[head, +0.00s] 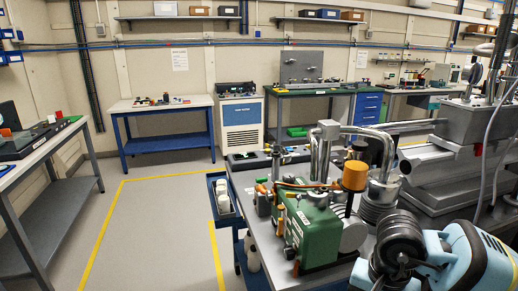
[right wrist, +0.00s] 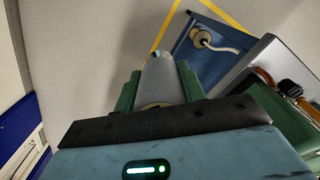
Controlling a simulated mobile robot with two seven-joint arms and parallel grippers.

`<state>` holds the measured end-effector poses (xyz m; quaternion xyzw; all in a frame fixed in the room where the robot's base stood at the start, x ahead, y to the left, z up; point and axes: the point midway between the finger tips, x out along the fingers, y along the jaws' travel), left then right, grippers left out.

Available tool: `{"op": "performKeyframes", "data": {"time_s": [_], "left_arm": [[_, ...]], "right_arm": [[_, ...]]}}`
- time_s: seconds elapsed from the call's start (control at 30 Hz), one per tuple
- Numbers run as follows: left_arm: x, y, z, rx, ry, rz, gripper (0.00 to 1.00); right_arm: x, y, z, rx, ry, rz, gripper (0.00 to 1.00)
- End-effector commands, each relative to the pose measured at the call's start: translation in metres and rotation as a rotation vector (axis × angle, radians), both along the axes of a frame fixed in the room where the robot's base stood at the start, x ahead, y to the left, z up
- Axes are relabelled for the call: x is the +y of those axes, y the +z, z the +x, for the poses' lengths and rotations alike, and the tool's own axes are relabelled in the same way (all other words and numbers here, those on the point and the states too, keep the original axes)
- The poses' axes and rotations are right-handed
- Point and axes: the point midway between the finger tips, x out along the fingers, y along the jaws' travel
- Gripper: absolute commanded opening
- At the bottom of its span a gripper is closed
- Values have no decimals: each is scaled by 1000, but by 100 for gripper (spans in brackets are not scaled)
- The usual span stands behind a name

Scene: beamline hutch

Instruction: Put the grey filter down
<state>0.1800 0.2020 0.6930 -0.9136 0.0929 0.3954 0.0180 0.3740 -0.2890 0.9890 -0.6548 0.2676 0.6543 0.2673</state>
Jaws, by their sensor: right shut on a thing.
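My right gripper (right wrist: 157,78) shows in the right wrist view, its two green fingers shut on a grey, tapered piece that looks like the grey filter (right wrist: 160,70). The filter's narrow end points away from the wrist, with a small pale blue spot at its tip. Its lower part is hidden between the fingers and the gripper body. Grey floor lies behind it, so it appears held in the air. I cannot make out the right gripper or the held filter in the head view. My left gripper is in neither view.
A grey-topped bench (head: 262,233) carries a green pump (head: 312,235) and steel pipes. A blue trolley (head: 213,208) with white containers stands at its left side; it also shows in the wrist view (right wrist: 188,52). A blue-legged table (head: 150,108) stands behind.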

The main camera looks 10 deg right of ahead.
Motion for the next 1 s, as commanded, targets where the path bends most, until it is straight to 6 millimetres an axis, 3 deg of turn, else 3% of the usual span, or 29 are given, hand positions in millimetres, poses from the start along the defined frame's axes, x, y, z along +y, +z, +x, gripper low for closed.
{"op": "performKeyframes", "data": {"time_s": [0.2,0.4,0.73,0.87,1.0], "left_arm": [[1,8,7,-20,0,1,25],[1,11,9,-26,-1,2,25],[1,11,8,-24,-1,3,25],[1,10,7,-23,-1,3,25],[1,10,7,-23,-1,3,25]], "right_arm": [[43,3,5,-5,424,0,16],[67,4,6,-2,682,0,16],[75,2,6,1,779,0,16],[76,-16,4,7,773,6,16],[77,-59,-4,11,767,14,16]]}}
